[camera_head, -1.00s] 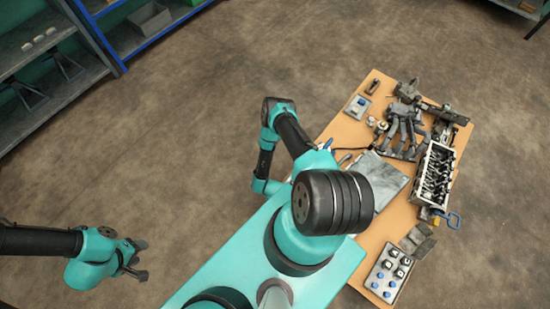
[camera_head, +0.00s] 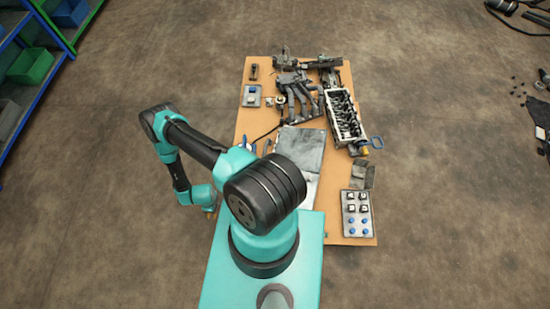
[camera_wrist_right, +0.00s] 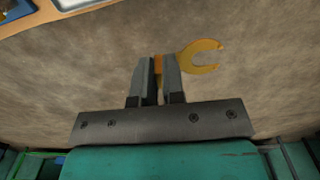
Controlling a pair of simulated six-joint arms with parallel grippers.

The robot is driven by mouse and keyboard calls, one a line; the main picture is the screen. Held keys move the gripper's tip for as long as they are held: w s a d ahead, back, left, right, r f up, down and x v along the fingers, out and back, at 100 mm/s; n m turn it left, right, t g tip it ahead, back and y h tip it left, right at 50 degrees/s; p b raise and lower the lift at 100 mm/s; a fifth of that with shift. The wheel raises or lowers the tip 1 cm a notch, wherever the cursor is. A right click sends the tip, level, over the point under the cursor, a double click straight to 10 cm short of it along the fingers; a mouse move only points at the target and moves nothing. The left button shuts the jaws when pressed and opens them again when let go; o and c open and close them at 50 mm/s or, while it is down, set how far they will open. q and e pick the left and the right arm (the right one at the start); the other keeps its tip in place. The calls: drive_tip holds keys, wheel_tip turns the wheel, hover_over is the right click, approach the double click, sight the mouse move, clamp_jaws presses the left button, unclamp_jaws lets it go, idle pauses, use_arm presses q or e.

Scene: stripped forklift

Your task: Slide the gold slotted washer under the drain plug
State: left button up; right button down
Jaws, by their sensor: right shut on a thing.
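The gold slotted washer (camera_wrist_right: 203,57) is a flat C-shaped piece with a tab. In the right wrist view its tab stands between the fingers of my right gripper (camera_wrist_right: 159,75), which is shut on it. The slot of the washer opens to the right, over bare floor. In the head view my right arm bends left and down beside the table's left edge, and its fingers are mostly hidden. I cannot pick out the drain plug in either view. My left gripper is out of view.
A wooden table (camera_head: 340,229) holds an engine block (camera_head: 345,118), dark manifold parts (camera_head: 299,92), a grey plate (camera_head: 299,149) and a tray of blue and white pieces (camera_head: 358,213). Shelving with green bins (camera_head: 30,66) stands at far left.

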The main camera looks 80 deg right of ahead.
drive_tip(key=w+a+r, duration=0.1)
drive_tip(key=w+r, duration=1.4)
drive_tip(key=r, duration=0.2)
drive_tip(key=w+a+r, duration=0.5)
drive_tip(key=w+r, duration=0.2)
drive_tip(key=r, duration=0.3)
drive_tip(key=w+a+r+m, duration=0.1)
drive_tip(key=w+a+r, duration=0.4)
drive_tip(key=r, duration=0.6)
drive_tip(key=shift+w+a, duration=0.3)
drive_tip(key=shift+w, duration=0.7)
